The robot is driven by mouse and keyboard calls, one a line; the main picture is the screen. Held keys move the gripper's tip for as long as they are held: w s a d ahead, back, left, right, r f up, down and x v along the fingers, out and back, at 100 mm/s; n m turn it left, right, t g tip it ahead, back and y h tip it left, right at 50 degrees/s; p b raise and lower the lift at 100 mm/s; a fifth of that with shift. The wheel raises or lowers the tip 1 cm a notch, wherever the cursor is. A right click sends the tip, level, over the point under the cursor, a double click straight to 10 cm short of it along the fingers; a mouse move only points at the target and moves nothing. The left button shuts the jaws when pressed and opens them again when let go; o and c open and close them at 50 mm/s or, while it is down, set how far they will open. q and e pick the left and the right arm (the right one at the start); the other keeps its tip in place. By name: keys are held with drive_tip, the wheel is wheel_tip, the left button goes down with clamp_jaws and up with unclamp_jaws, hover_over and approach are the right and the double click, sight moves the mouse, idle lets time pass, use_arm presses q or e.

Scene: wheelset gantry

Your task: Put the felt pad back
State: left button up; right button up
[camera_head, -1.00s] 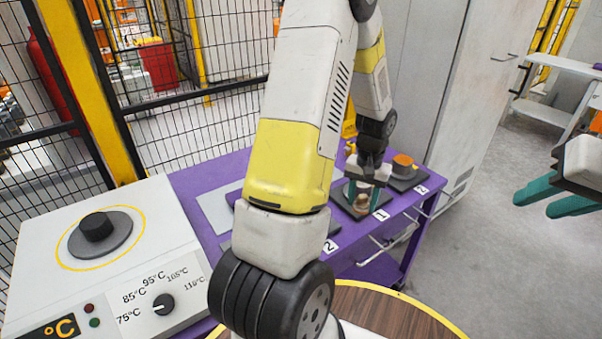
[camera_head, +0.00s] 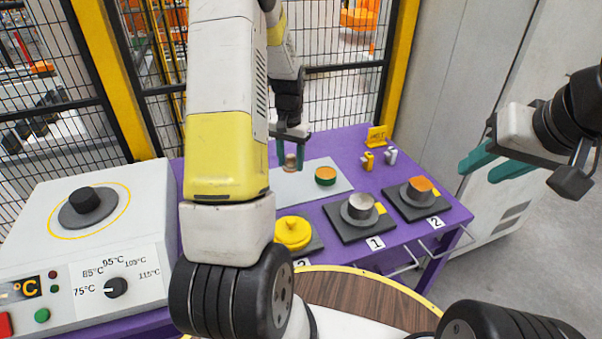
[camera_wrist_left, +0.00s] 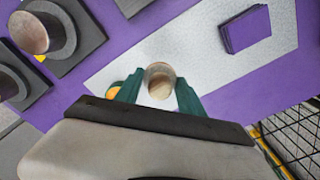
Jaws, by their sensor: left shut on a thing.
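My left gripper (camera_head: 290,150) is shut on a small brownish cylinder (camera_head: 290,163), held upright above the light grey mat (camera_head: 343,186). In the left wrist view the cylinder (camera_wrist_left: 160,80) sits between the teal fingers (camera_wrist_left: 158,92), its round end facing the camera. A purple square slab (camera_wrist_left: 246,29) with a dark edge lies on the mat there; it may be the felt pad, but I cannot tell for sure. In the head view my arm hides that part of the mat. My right gripper (camera_head: 497,163) is open and empty, right of the table.
An orange-topped green disc (camera_head: 326,177) is on the mat. Dark plates bear a yellow knob (camera_head: 293,232), a metal cup (camera_head: 361,206) and an orange-topped cylinder (camera_head: 419,188). A control box (camera_head: 80,240) is left, mesh fence (camera_head: 335,100) behind, cabinet (camera_head: 445,70) right.

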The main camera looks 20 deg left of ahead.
use_arm(q)
hover_over(288, 190)
wheel_tip(288, 190, down, 5)
drive_tip(key=shift+s+a, duration=0.1)
drive_tip(key=shift+f, duration=2.25)
drive_tip(key=shift+f, duration=0.1)
drive_tip(key=o, duration=1.4)
drive_tip(key=shift+o, duration=0.2)
